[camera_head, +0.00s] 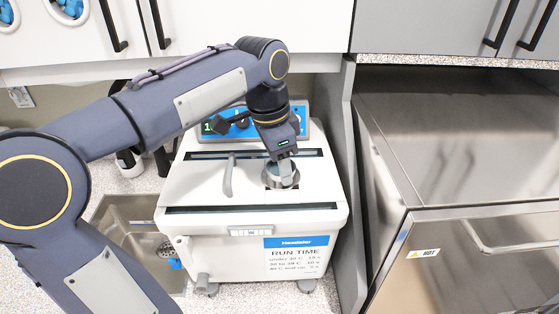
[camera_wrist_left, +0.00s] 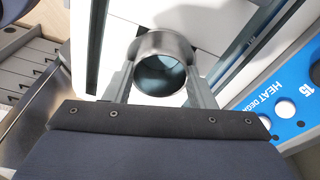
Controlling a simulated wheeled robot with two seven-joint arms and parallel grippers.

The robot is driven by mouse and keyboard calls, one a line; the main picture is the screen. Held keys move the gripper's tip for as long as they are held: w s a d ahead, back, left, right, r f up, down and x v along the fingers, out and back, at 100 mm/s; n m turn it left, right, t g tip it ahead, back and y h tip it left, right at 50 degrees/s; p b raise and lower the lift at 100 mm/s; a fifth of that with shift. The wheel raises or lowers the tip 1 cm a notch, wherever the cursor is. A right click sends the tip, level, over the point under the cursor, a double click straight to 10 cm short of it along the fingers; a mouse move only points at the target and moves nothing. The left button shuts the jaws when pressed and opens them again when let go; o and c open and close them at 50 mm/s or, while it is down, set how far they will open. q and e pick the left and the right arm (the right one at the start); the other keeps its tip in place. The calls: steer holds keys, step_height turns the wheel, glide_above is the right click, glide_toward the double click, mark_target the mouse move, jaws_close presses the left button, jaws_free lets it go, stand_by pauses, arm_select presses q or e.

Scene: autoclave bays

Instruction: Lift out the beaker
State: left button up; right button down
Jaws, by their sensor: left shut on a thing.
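My left gripper (camera_head: 284,160) reaches down from above and is shut on the beaker. In the left wrist view the beaker (camera_wrist_left: 160,46) sits between the two fingers of the left gripper (camera_wrist_left: 160,85), one finger on each side, and its dark inside shows. My right gripper is in neither view.
The bath has a blue control panel (camera_head: 300,112) behind and a RUN TIME label (camera_head: 296,258) in front. A lid handle (camera_head: 229,176) stands left of the beaker. A sink (camera_head: 137,235) lies left; a steel unit marked HOT (camera_head: 465,150) stands right, beyond a grey partition (camera_head: 345,190).

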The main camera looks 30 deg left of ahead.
arm_select(q)
steer(key=shift+c, duration=0.8)
step_height(320, 180, up, 10)
steer(key=p, duration=0.3)
steer(key=shift+r, duration=0.25)
